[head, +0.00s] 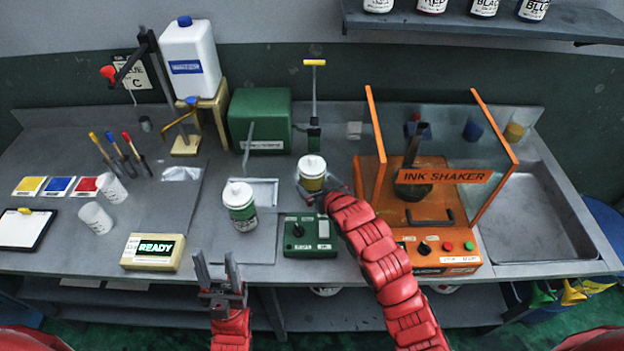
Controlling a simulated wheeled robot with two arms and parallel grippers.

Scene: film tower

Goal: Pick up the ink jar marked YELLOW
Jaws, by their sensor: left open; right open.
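A white-lidded jar with a yellow band (312,174) stands upright at the middle of the bench, behind the small green control box; its lettering is too small to read. My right gripper (319,192) is at this jar's lower front, its jaws open; the jar's base is partly hidden by it, and I cannot tell whether they touch. My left gripper (221,272) is open and empty, fingers up, in front of the bench's near edge.
A white-lidded jar with a green label (241,207) stands left of the green control box (310,236). The orange ink shaker (420,215) with clear side panels stands close on the right. A READY display box (153,252) sits at the near left edge. Labelled jars stand on the upper shelf (450,22).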

